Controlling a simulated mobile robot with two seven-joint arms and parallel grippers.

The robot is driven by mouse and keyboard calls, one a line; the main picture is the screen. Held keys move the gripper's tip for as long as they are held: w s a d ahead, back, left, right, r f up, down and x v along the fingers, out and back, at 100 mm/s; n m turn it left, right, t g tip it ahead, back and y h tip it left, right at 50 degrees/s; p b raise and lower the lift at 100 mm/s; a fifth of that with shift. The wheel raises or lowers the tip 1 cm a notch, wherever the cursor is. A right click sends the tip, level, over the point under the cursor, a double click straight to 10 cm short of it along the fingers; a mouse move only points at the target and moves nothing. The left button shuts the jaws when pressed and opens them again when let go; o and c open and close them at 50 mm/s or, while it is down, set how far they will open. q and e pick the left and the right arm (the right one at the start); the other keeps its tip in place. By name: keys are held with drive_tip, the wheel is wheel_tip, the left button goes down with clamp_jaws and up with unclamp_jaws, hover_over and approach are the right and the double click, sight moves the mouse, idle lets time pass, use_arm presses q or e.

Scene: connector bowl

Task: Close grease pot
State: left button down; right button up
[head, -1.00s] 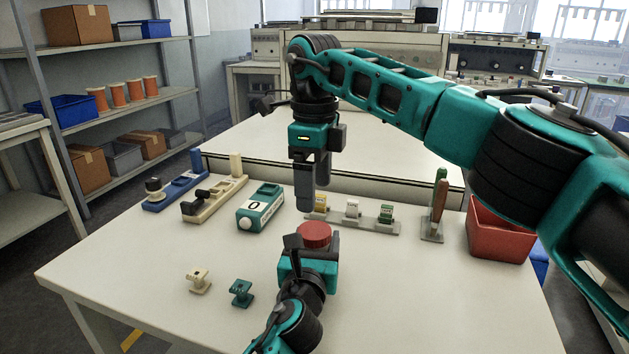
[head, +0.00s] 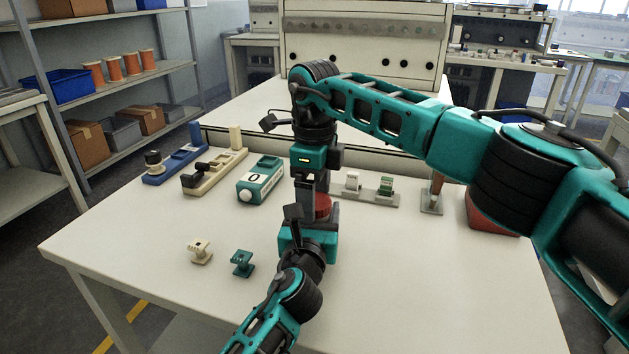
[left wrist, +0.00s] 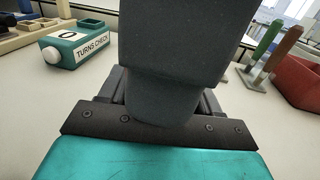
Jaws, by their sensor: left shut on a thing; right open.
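A round red piece of the grease pot (head: 322,205) shows at the tips of my left gripper (head: 313,222), which is shut on the pot. My right gripper (head: 309,198) points straight down from above, open. Its dark fingers overlap the left side of the red piece in the head view; I cannot tell whether they touch it. In the left wrist view a large dark grey finger block (left wrist: 180,60) fills the middle and hides the pot. Whether the pot and its lid are together is hidden.
A teal turns-check box (head: 262,182), a cream fixture (head: 215,172) and a blue fixture (head: 172,168) stand to the left. Small cream (head: 200,250) and teal (head: 242,263) parts lie in front. A grey connector rail (head: 372,195) and red bin (head: 490,215) are to the right.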

drive_tip(key=shift+c, duration=0.2)
drive_tip(key=c, duration=1.1)
drive_tip(key=o, duration=1.2)
drive_tip(key=shift+r, duration=2.25)
drive_tip(key=shift+r, duration=1.8)
drive_tip(key=shift+c, duration=0.3)
drive_tip(key=shift+f, duration=0.15)
